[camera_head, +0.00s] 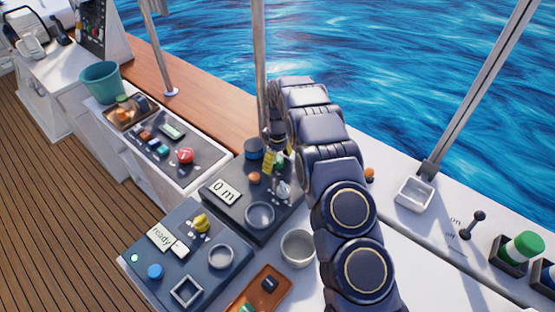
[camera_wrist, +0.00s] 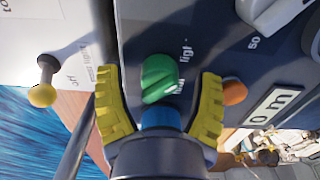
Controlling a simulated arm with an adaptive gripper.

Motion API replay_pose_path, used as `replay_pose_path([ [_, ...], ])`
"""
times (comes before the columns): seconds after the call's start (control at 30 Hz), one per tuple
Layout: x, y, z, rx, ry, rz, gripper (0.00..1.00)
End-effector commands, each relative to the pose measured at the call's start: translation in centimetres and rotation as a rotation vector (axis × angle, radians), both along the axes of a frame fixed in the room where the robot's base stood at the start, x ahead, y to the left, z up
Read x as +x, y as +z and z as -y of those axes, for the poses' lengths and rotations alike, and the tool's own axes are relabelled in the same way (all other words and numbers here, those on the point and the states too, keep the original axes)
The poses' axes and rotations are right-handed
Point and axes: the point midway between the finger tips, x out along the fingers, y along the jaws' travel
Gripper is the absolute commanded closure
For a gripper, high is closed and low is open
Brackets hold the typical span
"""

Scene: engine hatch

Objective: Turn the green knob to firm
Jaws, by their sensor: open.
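The green knob (camera_wrist: 158,78) sits on a dark panel (camera_wrist: 200,25) in the wrist view, with its ridge slightly tilted. White lettering beside it is only partly readable. My gripper (camera_wrist: 159,90) is open, with one yellow finger pad on each side of the knob. Gaps show between the pads and the knob; I cannot tell how far above the panel the fingertips are. In the head view my gripper (camera_head: 273,161) hangs over the panel at the back, and a bit of the green knob (camera_head: 281,158) shows beside a yellow finger.
An orange knob (camera_wrist: 234,92) stands close to the right finger. A pale knob (camera_head: 283,190), a "0 m" display (camera_head: 225,191) and a round dish (camera_head: 260,215) share the panel. A metal post (camera_head: 260,70) rises near my wrist.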

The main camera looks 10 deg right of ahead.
Motion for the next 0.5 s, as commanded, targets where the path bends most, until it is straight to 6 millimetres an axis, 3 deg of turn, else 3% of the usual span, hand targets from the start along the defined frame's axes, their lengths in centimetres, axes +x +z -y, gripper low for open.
replay_pose_path([
  [0.1, 0.01, 0.04, -0.01, 0.0, 0.0, 0.0, 0.34],
  [0.13, 0.01, 0.05, -0.01, 0.0, 0.0, 0.0, 0.38],
  [0.27, 0.01, 0.06, 0.0, 0.001, 0.0, 0.001, 0.93],
  [0.3, 0.01, 0.05, 0.01, 0.0, 0.0, 0.0, 0.98],
  [0.5, 0.0, 0.01, 0.0, 0.0, -0.001, 0.0, 0.98],
])
